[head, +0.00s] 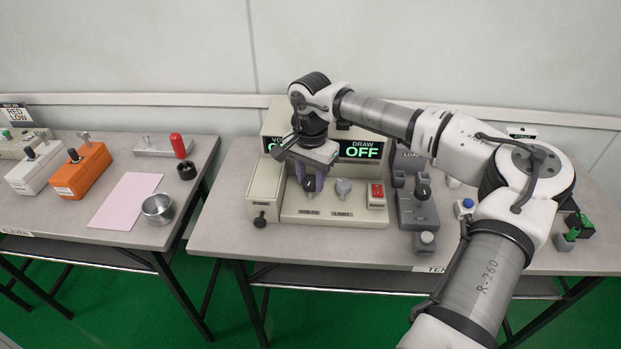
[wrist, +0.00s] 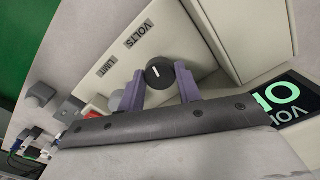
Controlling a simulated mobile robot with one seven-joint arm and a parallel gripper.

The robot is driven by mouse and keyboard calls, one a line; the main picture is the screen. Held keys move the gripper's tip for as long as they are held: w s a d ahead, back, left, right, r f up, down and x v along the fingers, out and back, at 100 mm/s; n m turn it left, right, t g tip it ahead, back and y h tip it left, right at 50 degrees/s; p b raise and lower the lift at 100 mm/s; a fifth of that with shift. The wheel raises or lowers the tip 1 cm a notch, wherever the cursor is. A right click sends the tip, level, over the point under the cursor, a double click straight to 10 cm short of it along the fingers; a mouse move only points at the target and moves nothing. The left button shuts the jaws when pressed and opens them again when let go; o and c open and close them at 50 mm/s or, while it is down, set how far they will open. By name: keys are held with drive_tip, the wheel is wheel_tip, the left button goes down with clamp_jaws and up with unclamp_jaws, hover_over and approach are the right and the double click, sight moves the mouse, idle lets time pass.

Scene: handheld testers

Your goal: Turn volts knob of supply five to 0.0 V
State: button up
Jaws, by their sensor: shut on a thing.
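A beige bench supply (head: 272,200) stands on the right table. Its dark VOLTS knob (head: 309,185) sits on the low front ledge, above the VOLTS label. My gripper (head: 310,172) points down with its purple fingers shut on the knob. The wrist view shows the knob (wrist: 160,73) between the two fingers (wrist: 158,88), with a short white mark on its top. The VOLTS readout is mostly hidden by my gripper in the head view; the wrist view shows green characters (wrist: 284,97), cut off. The DRAW readout (head: 362,150) says OFF. No supply number is readable.
A grey LIMIT knob (head: 343,188) and red switch (head: 377,195) sit right of the VOLTS knob. A dark grey load unit (head: 417,210) stands farther right. The left table holds an orange box (head: 81,171), pink sheet (head: 125,200) and metal cup (head: 158,209).

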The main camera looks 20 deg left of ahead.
sight(310, 181)
drive_tip(key=shift+n, duration=1.6)
drive_tip(key=o, duration=1)
drive_tip(key=shift+r, duration=0.15)
wheel_tip(310, 181, up, 14)
drive_tip(key=b, duration=0.1)
drive_tip(key=shift+f, duration=0.2)
drive_tip(key=shift+a, duration=0.1)
